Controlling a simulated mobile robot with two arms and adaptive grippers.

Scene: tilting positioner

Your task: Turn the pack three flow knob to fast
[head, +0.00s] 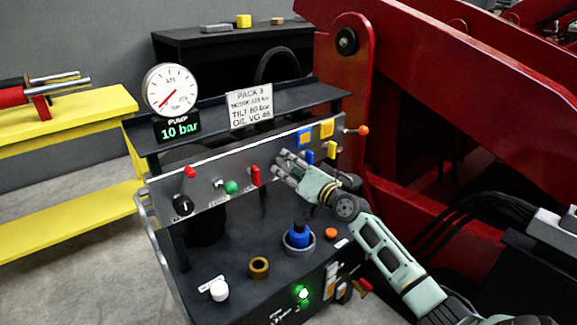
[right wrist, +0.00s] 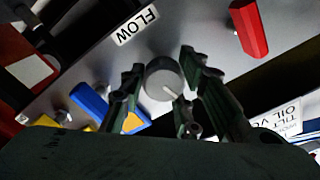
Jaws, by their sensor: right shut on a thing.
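The pack three panel (head: 215,195) stands in the middle of the head view, under a sign reading PACK 3 (head: 250,107). The flow knob (right wrist: 163,78) is a round grey knob with a pale pointer line, seen in the right wrist view near the FLOW label (right wrist: 135,25). The pointer line runs toward the lower right of that view. My right gripper (head: 284,166) is at the panel, with its fingers on both sides of the knob, shut on it; the fingers also show in the right wrist view (right wrist: 164,88). In the head view the gripper hides the knob. My left gripper is not in view.
A red lever (head: 255,175) is left of my gripper. Blue (head: 309,157) and yellow (head: 332,149) levers are close on its right. A black knob (head: 182,205) is at the panel's left. A blue-topped part (head: 299,235) stands on the deck below. The red machine frame (head: 460,80) fills the right.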

